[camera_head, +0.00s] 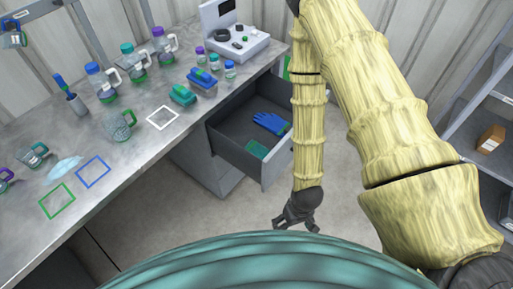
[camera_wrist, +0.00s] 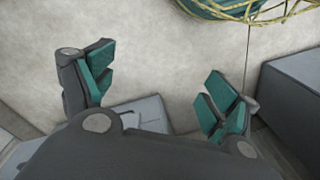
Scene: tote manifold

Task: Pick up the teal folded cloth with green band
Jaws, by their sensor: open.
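A small flat teal-green piece (camera_head: 257,149), which looks like the folded cloth, lies in the open drawer (camera_head: 226,148) near its front. It is too small to make out a separate band. My gripper (camera_head: 297,224) hangs below and to the right of the drawer in the head view, over the floor and apart from the cloth. In the wrist view my gripper (camera_wrist: 158,82) has its teal-padded fingers spread wide, with bare floor between them. The cloth does not show in the wrist view.
A blue glove (camera_head: 270,123) lies in the drawer behind the teal piece. A shelf rack (camera_head: 470,115) stands at right. The floor (camera_head: 215,218) before the drawer is clear.

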